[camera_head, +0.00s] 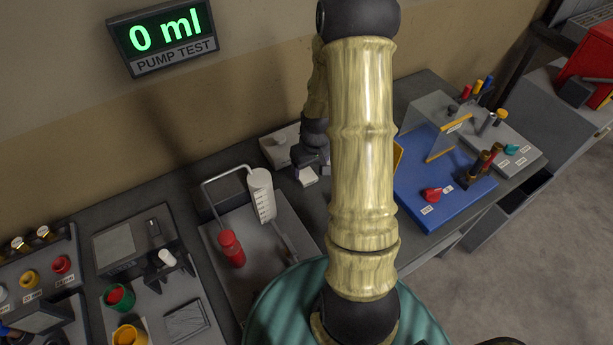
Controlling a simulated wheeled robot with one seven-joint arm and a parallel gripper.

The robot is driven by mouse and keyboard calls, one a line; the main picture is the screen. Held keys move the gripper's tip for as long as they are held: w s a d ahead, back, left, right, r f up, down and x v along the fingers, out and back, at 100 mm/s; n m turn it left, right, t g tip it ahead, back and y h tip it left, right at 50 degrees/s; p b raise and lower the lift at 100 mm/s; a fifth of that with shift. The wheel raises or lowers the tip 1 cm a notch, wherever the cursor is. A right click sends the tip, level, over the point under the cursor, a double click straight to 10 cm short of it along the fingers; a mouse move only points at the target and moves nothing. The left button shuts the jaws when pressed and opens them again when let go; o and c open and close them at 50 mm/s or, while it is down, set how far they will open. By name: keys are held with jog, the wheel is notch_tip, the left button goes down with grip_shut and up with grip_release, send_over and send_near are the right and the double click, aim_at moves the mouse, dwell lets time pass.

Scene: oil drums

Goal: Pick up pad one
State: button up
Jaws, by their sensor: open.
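My arm crosses the middle of the view and hides part of the bench. My gripper (312,162), dark grey, points down at the back of the bench, left of the upright arm link. It is small and partly hidden; its jaws are open. A small pale block (307,176), which may be pad one, lies just below the fingertips in the picture. I cannot read a label on it or tell whether the fingers touch it. A light grey holder (281,150) with a round knob stands left of the gripper.
A blue board (415,185) with a clear shield lies right of the arm. The display (163,37) reads 0 ml.

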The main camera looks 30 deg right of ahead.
aim_at(305, 175)
jog(key=shift+w+a+f+p, duration=0.1)
jog(key=shift+w+f+p, duration=0.15)
jog(key=shift+f, duration=0.55)
jog(key=shift+w+d+f+p, duration=0.1)
jog(key=shift+w+f+p, duration=0.1)
jog(key=shift+f, duration=0.6)
jog(key=shift+w+a+f+p, duration=0.15)
jog(key=shift+w+f, duration=0.1)
jog(key=shift+f, duration=0.55)
jog(key=c, duration=0.9)
jog(key=shift+c, duration=0.7)
jog(key=shift+w, duration=0.1)
jog(key=shift+a+r, duration=0.1)
jog(key=shift+r, duration=0.15)
notch_tip(305, 175, up, 10)
jog(key=b, duration=0.1)
jog(key=shift+f, duration=0.2)
